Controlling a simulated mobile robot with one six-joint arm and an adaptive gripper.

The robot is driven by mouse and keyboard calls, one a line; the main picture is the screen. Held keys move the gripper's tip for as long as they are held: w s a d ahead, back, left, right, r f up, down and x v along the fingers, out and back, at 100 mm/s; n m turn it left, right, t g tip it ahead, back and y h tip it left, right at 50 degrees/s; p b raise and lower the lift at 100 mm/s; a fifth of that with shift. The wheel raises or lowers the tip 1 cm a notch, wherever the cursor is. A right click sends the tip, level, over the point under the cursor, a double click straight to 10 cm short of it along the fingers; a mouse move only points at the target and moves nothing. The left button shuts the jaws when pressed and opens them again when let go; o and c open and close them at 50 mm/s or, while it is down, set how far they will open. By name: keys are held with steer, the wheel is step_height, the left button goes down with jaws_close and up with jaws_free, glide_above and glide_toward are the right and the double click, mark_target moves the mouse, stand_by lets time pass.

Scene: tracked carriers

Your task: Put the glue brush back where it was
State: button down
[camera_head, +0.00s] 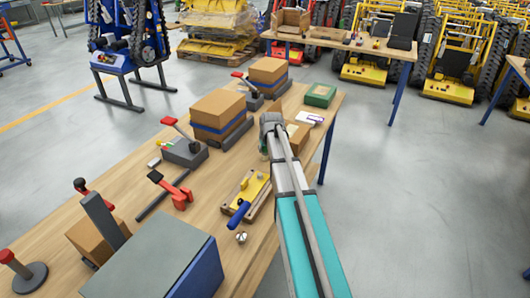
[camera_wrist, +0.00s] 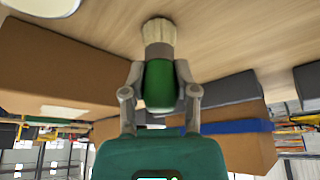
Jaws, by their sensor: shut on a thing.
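The glue brush (camera_wrist: 160,85) has a green handle, a grey collar and pale bristles, and shows in the wrist view. My gripper (camera_wrist: 160,97) is shut on its green handle, one finger on each side. The bristles point toward the wooden table top (camera_wrist: 230,35); I cannot tell whether they touch it. In the head view my gripper (camera_head: 271,125) is over the right part of the workbench (camera_head: 215,175), beside a small cardboard box (camera_head: 298,135).
Cardboard boxes (camera_head: 218,108) on dark and blue supports stand left of my gripper. A green box (camera_head: 320,95) and a white item (camera_head: 309,117) lie beyond it. A yellow fixture (camera_head: 250,190) with a blue handle and a red clamp (camera_head: 178,192) lie nearer. Bare wood separates them.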

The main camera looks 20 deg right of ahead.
steer(key=shift+f, duration=0.15)
steer(key=shift+c, duration=1.8)
jaws_free()
steer(key=shift+r, duration=0.25)
steer(key=p+v, duration=1.1)
steer(key=shift+s+r, duration=0.15)
steer(key=shift+r, duration=0.25)
